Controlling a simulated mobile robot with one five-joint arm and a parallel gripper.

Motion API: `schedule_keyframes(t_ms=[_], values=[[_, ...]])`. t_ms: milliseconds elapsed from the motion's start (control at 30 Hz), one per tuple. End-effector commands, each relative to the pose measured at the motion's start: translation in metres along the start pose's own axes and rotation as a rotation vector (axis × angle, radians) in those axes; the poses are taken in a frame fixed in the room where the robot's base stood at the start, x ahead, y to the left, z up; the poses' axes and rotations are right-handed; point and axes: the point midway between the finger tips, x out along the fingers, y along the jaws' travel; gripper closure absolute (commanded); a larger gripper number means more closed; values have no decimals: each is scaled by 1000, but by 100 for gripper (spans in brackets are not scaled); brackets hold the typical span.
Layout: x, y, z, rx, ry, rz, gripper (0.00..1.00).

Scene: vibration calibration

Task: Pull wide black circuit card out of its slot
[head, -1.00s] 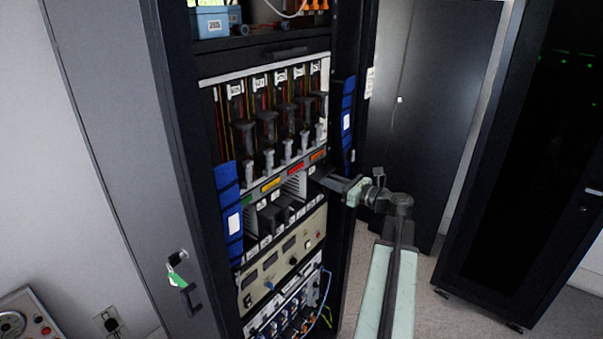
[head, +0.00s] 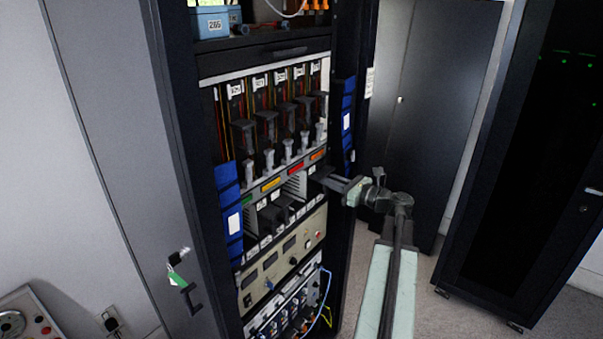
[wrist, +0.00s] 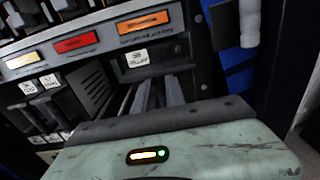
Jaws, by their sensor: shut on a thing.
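My gripper (head: 322,178) reaches level into the rack's card bay from the right. In the wrist view its two grey fingers (wrist: 158,94) run close together into the slot below the orange label (wrist: 143,24). They are shut on the wide black circuit card at that slot, which is mostly hidden by the fingers and the dark slot. I cannot tell how far it sits in. Other black cards (head: 270,217) stand further left in the same bay. A dark vented block (wrist: 92,90) is just left of the fingers in the wrist view.
The rack's right post, with a blue strip (head: 347,120), stands close beside my gripper. A beige instrument panel (head: 285,260) is below the bay, and handled modules (head: 270,130) are above. The open rack door (head: 120,150) is at left. Bare floor (head: 425,310) lies at right.

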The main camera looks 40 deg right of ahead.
Motion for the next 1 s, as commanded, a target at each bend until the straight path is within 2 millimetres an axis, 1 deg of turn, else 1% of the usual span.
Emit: schedule_keyframes(t_ms=[433,1000], values=[[-1,0,1,1,-2,-1,100],[-12,0,0,1,-2,0,100]])
